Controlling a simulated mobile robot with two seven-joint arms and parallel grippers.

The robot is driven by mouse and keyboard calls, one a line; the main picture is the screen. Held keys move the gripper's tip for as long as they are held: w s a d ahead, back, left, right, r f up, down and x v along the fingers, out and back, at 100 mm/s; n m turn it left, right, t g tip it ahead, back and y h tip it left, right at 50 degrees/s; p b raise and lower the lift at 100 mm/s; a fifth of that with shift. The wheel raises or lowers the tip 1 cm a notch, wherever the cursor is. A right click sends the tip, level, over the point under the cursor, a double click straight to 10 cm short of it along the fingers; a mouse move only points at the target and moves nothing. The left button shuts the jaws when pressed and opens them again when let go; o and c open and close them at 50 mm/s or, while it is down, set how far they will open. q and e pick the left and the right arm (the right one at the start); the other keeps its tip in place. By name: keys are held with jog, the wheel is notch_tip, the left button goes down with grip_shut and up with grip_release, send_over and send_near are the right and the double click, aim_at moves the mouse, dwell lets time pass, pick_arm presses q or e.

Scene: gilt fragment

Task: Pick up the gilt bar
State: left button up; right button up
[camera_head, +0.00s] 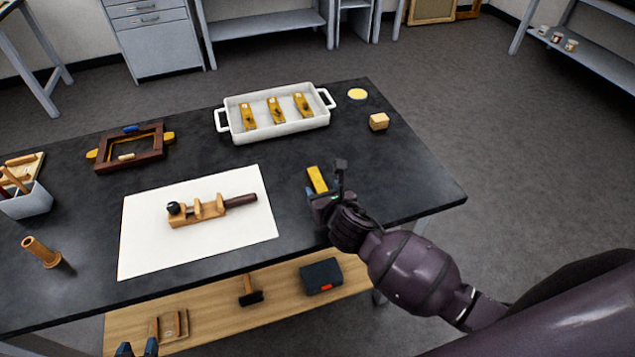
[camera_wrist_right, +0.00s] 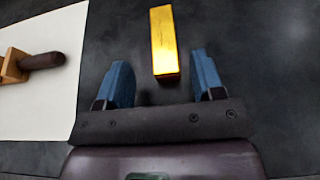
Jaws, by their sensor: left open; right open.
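The gilt bar (camera_head: 317,179) is a shiny gold block lying on the dark tabletop, right of the white sheet. My right gripper (camera_head: 328,193) is just in front of it in the head view. In the right wrist view the gilt bar (camera_wrist_right: 165,42) lies beyond and roughly between the two blue fingertips of my right gripper (camera_wrist_right: 158,72), which is open and empty. The bar's near end is close to the level of the fingertips; I cannot tell the height gap. My left gripper (camera_head: 137,349) shows only its tips at the bottom edge of the head view.
A white sheet (camera_head: 140,255) holds a wooden tool (camera_head: 207,209) with a dark handle. A white tray (camera_head: 285,130) with three yellow-brown pieces stands behind. A wooden block (camera_head: 379,121) and a yellow disc (camera_head: 357,94) lie at the back right. Bare tabletop surrounds the bar.

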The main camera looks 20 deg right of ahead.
aim_at(319, 182)
jog(key=shift+d+x, duration=0.2)
jog(key=shift+x, duration=2.05)
jog(key=shift+c, duration=0.3)
jog(key=c, duration=0.9)
jog(key=shift+r, duration=0.1)
jog(key=shift+c, duration=0.2)
